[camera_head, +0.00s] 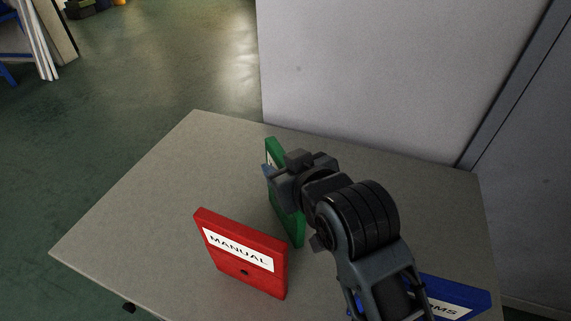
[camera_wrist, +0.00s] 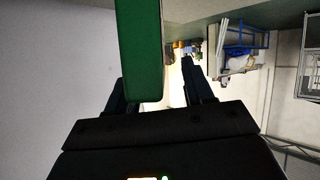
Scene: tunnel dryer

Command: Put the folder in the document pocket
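A green folder (camera_head: 290,222) stands upright on the table, partly hidden behind my gripper (camera_head: 272,173). In the wrist view the green folder (camera_wrist: 140,50) reaches down between the two fingers of my gripper (camera_wrist: 153,77), close to the left finger. A gap shows between the folder and the right finger, so the gripper is open. A red folder (camera_head: 242,254) labelled "MANUAL" stands nearer, to the left. A blue folder (camera_head: 458,296), its label partly hidden, is at the lower right behind my arm. I cannot make out a document pocket in either view.
The grey table (camera_head: 140,220) is clear on its left and at the back. A pale wall panel (camera_head: 370,70) rises behind the table. Green floor lies to the left, with a blue and white rack (camera_head: 35,45) farther off. The wrist view shows a blue rack (camera_wrist: 245,40).

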